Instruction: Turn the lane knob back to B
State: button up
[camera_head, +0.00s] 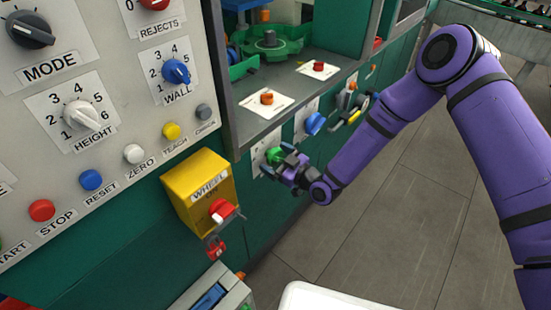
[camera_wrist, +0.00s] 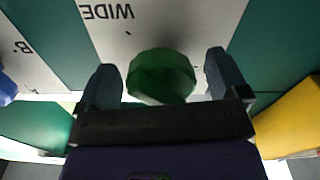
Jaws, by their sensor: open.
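My gripper (camera_head: 288,167) is at the green knob (camera_head: 274,155) on the lower front panel. In the wrist view its open fingers (camera_wrist: 162,85) stand on either side of the green knob (camera_wrist: 161,75), with gaps visible. The green knob's white plate (camera_wrist: 145,25) reads WIDE upside down. A blue knob (camera_head: 315,123) sits on a plate to the right in the head view. In the wrist view, a neighbouring plate (camera_wrist: 25,60) at the left bears a B, with a blue edge (camera_wrist: 6,90) below it. I cannot read the word LANE on either plate.
A yellow WHEEL box (camera_head: 198,188) with a red switch and a hanging padlock (camera_head: 215,247) juts out left of my gripper. Orange (camera_head: 267,97) and red (camera_head: 319,66) buttons sit on the ledge above. The floor (camera_head: 390,215) to the right is clear.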

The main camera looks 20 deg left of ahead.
jog(key=v, duration=1)
jog(key=shift+d, duration=0.2)
jog(key=shift+s, duration=0.1)
